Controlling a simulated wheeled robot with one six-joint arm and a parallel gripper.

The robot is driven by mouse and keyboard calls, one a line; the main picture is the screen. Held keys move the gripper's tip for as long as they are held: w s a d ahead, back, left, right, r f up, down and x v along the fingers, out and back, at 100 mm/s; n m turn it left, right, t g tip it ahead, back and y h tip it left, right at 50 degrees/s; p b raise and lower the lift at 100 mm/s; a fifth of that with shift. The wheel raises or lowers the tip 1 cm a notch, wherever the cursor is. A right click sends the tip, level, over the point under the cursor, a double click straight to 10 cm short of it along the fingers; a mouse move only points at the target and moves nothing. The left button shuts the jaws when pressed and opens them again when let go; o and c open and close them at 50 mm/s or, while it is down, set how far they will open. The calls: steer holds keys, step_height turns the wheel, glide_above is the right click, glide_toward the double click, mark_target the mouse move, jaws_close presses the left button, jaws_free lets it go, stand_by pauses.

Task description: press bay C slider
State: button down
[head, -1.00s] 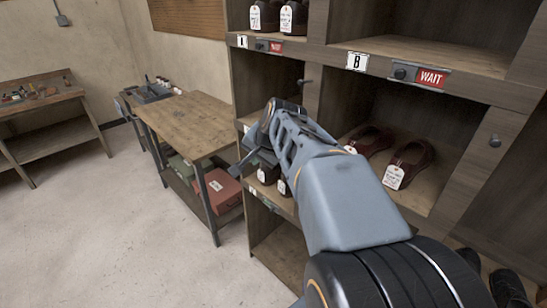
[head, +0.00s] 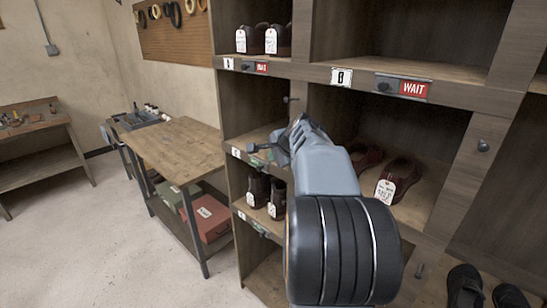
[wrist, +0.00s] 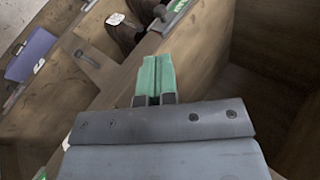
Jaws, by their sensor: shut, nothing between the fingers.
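The bay C front edge, with a small white label (head: 236,152) too small to read clearly, lies below bay A at the left of the cabinet in the head view.
Bay B has a slider with a red WAIT sign (head: 414,88); bay A has a red sign (head: 262,68). Brown boots (head: 258,190) stand in the bay below my gripper. A wooden table (head: 172,145) stands at left. The floor (head: 100,240) in front is clear.

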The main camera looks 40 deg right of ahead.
mark_target(259, 167)
steer(key=p+x, duration=0.1)
steer(key=x, duration=1)
steer(key=shift+w+f, duration=0.25)
steer(key=shift+f, duration=0.05)
steer(key=shift+w+r, duration=0.1)
steer(key=w+p, duration=0.1)
steer(key=w, duration=0.1)
steer(key=w+a+p, duration=0.1)
steer(key=w+p, duration=0.1)
steer(key=w, duration=0.1)
steer(key=shift+w, duration=0.1)
steer(key=shift+s+r, duration=0.35)
steer(key=shift+r, duration=0.05)
steer(key=v, duration=1.3)
steer(key=shift+b, duration=0.35)
